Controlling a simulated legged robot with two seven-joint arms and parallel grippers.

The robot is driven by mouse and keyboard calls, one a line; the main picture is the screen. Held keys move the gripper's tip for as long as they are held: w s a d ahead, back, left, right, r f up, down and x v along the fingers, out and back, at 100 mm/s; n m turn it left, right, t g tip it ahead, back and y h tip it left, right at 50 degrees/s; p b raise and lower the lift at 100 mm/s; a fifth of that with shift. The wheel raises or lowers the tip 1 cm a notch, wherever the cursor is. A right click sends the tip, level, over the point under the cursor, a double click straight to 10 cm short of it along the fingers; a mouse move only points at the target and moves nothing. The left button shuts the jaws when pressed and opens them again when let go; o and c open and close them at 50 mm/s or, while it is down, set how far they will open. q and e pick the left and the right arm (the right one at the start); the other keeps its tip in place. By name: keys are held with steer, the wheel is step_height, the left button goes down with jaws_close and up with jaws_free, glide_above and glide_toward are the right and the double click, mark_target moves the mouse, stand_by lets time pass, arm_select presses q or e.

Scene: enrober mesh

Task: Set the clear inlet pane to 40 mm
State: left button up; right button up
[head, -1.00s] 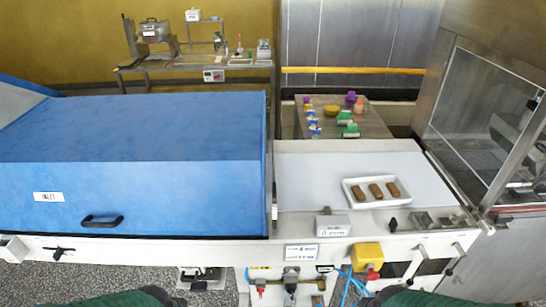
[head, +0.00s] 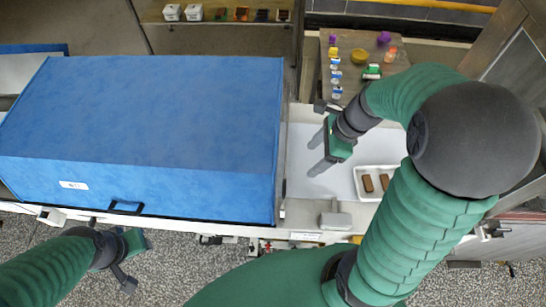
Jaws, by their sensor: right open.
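The blue hood (head: 140,115) with a white label and a black handle (head: 126,208) fills the left of the head view. A thin pale strip (head: 283,160) runs along its right end; I cannot tell whether it is the clear inlet pane. My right gripper (head: 313,157) is open and empty over the white belt (head: 305,185), just right of that strip and apart from it. My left gripper (head: 131,264) is low at the left, in front of the machine's front edge, with nothing visible in it. I cannot make out its finger gap.
A white tray (head: 368,198) with brown bars lies on the belt, partly behind my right arm. A grey box (head: 335,220) stands at the belt's front edge. A side table (head: 350,90) with small coloured items stands behind. Speckled floor is in front.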

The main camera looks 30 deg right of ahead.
glide_toward(285, 186)
steer(key=a, duration=0.1)
step_height(285, 186, down, 9)
steer(key=w+b, duration=0.1)
steer(key=b, duration=0.1)
steer(key=shift+w+a+r, duration=0.15)
steer(key=shift+w+a, duration=0.25)
steer(key=shift+a, duration=0.1)
steer(key=shift+s+a+r, duration=0.1)
steer(key=shift+a, duration=0.8)
steer(key=c, duration=0.5)
steer(key=shift+w+a, duration=0.1)
steer(key=shift+w, duration=0.1)
steer(key=shift+c, duration=1.3)
steer(key=shift+d, duration=0.5)
steer(key=c, duration=0.7)
arm_select(q)
steer(key=shift+s+a+f, duration=0.3)
steer(key=shift+a+f, duration=0.25)
steer(key=shift+f, duration=0.05)
steer(key=shift+s+a+f, duration=0.25)
steer(key=shift+a+f, duration=0.3)
steer(key=shift+f, duration=0.05)
arm_select(e)
steer(key=shift+a, duration=0.1)
jaws_close()
